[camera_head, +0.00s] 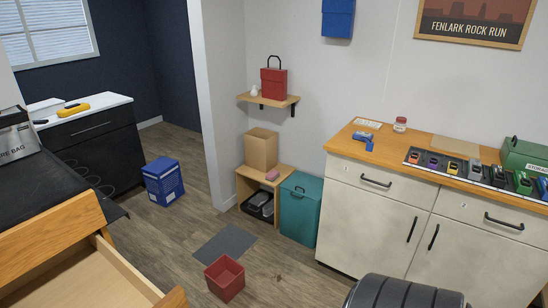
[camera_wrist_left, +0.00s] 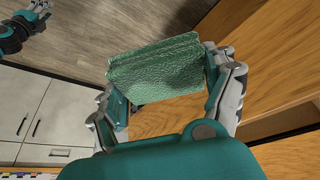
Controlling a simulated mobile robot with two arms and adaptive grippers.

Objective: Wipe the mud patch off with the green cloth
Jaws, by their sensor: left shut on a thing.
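The green cloth (camera_wrist_left: 158,66) is a folded, textured pad in the left wrist view. My left gripper (camera_wrist_left: 163,75) is shut on it, with one finger at each side. The cloth is held up in front of wooden furniture and the floor, and I see it touching nothing but the fingers. My right gripper (camera_wrist_left: 38,12) shows small at the top left corner of the left wrist view, and its opening is unclear. Neither gripper shows in the head view. I cannot make out the mud patch for certain.
An open wooden drawer (camera_head: 75,283) is at lower left. A red bin (camera_head: 225,278), a grey mat (camera_head: 225,244), a blue box (camera_head: 163,181) and a teal bin (camera_head: 299,208) stand on the floor.

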